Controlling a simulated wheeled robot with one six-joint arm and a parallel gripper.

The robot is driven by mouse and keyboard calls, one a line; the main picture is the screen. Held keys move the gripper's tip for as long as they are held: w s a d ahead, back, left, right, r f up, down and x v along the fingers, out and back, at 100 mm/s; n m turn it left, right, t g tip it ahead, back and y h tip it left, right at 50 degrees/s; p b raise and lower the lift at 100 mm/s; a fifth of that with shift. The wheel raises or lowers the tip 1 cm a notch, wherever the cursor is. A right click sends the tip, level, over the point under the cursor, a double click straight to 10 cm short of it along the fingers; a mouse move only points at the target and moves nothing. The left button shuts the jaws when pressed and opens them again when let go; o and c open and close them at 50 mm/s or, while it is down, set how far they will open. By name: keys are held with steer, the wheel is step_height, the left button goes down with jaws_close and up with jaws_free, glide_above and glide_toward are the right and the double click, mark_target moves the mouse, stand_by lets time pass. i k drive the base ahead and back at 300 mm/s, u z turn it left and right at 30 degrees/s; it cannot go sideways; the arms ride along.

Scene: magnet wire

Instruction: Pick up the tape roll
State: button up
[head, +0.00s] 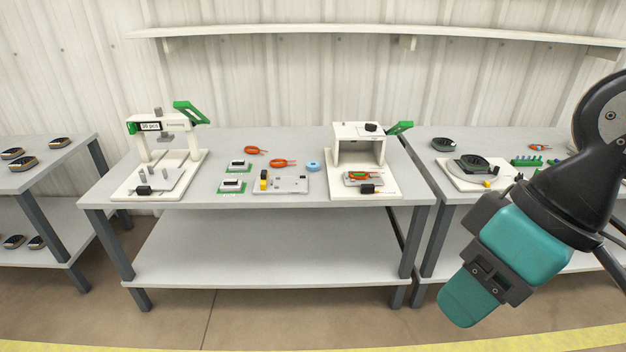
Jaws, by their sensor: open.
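The tape roll is a small light-blue ring (312,166) lying flat on the middle table (300,140). It sits left of the white box-shaped fixture and right of the orange-handled tools, with bare tabletop around it. My arm, black and teal, hangs in the right foreground, well to the right of and nearer than the roll. No gripper fingers can be made out at its end. Nothing is seen touching the tape roll.
A white box fixture with a green lever (357,146) stands right of the roll. A grey block tray (290,186) lies in front. Orange-handled tools (282,163) lie left. A white press (160,150) stands far left. A shelf (300,31) runs above.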

mark_target(312, 166)
steer(key=u, duration=0.55)
steer(key=i, duration=0.5)
steer(key=u, duration=0.75)
steer(key=i, duration=1.65)
steer(key=z, duration=1.2)
steer(key=i, duration=0.65)
steer(key=z, duration=0.65)
